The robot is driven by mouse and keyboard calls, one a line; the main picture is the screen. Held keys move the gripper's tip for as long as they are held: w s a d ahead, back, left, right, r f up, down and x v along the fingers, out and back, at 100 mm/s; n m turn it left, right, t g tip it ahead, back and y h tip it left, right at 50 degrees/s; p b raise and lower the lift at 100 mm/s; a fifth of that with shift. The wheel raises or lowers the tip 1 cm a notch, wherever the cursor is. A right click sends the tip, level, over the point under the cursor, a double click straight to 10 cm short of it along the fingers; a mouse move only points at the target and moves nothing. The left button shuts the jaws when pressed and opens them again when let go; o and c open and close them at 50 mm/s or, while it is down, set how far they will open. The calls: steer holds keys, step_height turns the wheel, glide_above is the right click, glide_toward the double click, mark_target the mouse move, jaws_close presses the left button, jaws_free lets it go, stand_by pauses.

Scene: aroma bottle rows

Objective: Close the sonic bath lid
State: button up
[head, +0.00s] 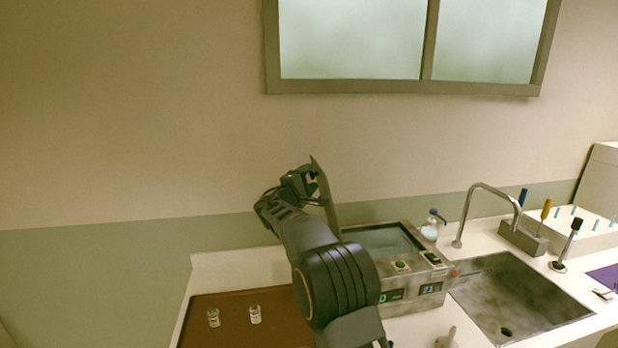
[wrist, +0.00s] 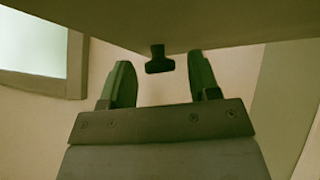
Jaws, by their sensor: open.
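The sonic bath (head: 412,302) is a grey box with green and blue displays on its front, and its open basin shows on top. Its lid (head: 326,196) stands raised at the left side of the basin, seen nearly edge-on. My gripper (head: 303,180) is at the upper left of the lid, partly hidden by my own arm. In the wrist view the lid (wrist: 190,22) spans the top, with a dark knob (wrist: 158,62) jutting from it. The open fingers of my gripper (wrist: 161,78) are on either side of the knob, with gaps visible. Whether they touch the lid is unclear.
A brown tray (head: 240,335) with two small bottles (head: 255,314) lies left of the bath. A pump bottle (head: 430,229), a tap (head: 487,187) and a sink (head: 520,290) are to the right. A window (head: 350,40) is on the wall above.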

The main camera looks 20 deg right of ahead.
jaws_close()
stand_by(0.5)
